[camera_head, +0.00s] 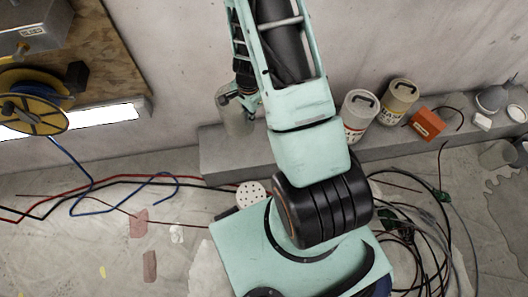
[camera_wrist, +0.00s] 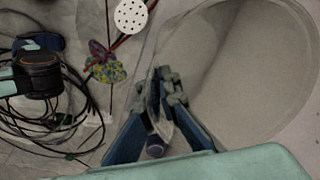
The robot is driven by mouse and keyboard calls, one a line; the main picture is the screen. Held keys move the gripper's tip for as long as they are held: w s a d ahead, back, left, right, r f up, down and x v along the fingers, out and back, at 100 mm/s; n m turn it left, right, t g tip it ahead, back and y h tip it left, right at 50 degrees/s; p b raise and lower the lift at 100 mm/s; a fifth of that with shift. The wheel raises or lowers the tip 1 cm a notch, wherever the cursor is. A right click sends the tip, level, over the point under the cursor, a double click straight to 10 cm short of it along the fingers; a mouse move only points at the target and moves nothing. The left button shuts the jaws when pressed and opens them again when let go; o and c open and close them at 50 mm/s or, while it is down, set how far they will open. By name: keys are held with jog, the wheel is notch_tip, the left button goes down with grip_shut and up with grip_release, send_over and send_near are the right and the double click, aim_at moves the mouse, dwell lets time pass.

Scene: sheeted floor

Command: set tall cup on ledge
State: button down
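The tall cup (camera_head: 236,122) is a plain grey, seemingly see-through vessel, held in the air in front of the wall near the ledge's left end. My gripper (camera_head: 232,99) is at its upper part, partly hidden by my arm. In the wrist view the cup (camera_wrist: 255,75) fills the right side, and my gripper (camera_wrist: 166,78) has its fingers close together on the cup's near-left wall. The ledge (camera_head: 215,157) is a low grey concrete step along the wall. The cup appears above it; the exact height gap cannot be told.
Two lidded canisters (camera_head: 359,112) (camera_head: 398,98) and an orange box (camera_head: 427,124) stand on the ledge to the right. A perforated white disc (camera_head: 251,194) is in front of the ledge. Cables (camera_head: 405,235) lie on the floor at right. The ledge's left part looks clear.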

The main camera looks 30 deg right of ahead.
jog(key=d+f+m+b, duration=0.2)
jog(key=f+b, duration=0.3)
jog(key=f, duration=0.4)
jog(key=w+d+f+m+b, duration=0.1)
jog(key=f+m+b, duration=0.3)
jog(key=f, duration=0.5)
jog(key=d+f+m+b, duration=0.3)
jog(key=f+b, duration=0.2)
jog(key=f, duration=0.4)
jog(key=shift+w+d+f+m+h+b, duration=0.2)
jog(key=shift+w+f+m+h+b, duration=0.1)
jog(key=shift+b, duration=0.1)
jog(key=shift+s, duration=0.1)
jog(key=shift+f, duration=0.25)
jog(key=c, duration=2.2)
grip_release()
jog(key=shift+r, duration=0.1)
jog(key=shift+o, duration=0.2)
jog(key=shift+r, duration=0.1)
notch_tip(320, 180, up, 12)
jog(key=p, duration=0.4)
jog(key=shift+s+a, duration=0.25)
jog(key=shift+s, duration=0.15)
